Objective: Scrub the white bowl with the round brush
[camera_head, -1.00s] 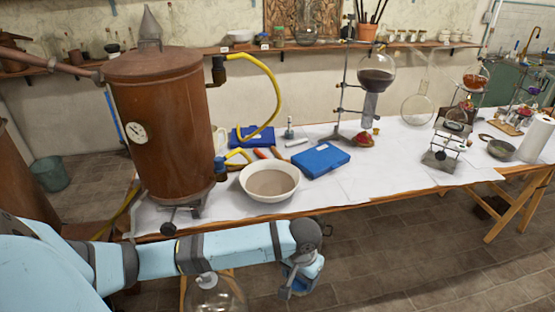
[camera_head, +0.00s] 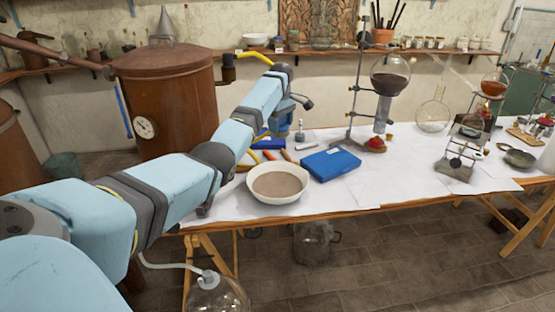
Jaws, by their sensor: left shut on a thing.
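The white bowl (camera_head: 277,201) sits upright near the front edge of the table, with a grey-brown inside. My left arm reaches over the table from the left. My left gripper (camera_head: 281,132) points down behind the bowl, apart from it. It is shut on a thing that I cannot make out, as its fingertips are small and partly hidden. A small upright item (camera_head: 300,132) with a narrow top stands just right of the gripper; I cannot tell whether it is the round brush. My right gripper is out of view.
A blue case (camera_head: 330,163) lies right of the bowl. A large copper still (camera_head: 170,105) stands left, behind my arm. A stand with a dark-filled flask (camera_head: 389,84) rises behind. White paper (camera_head: 400,170) right of the blue case is clear.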

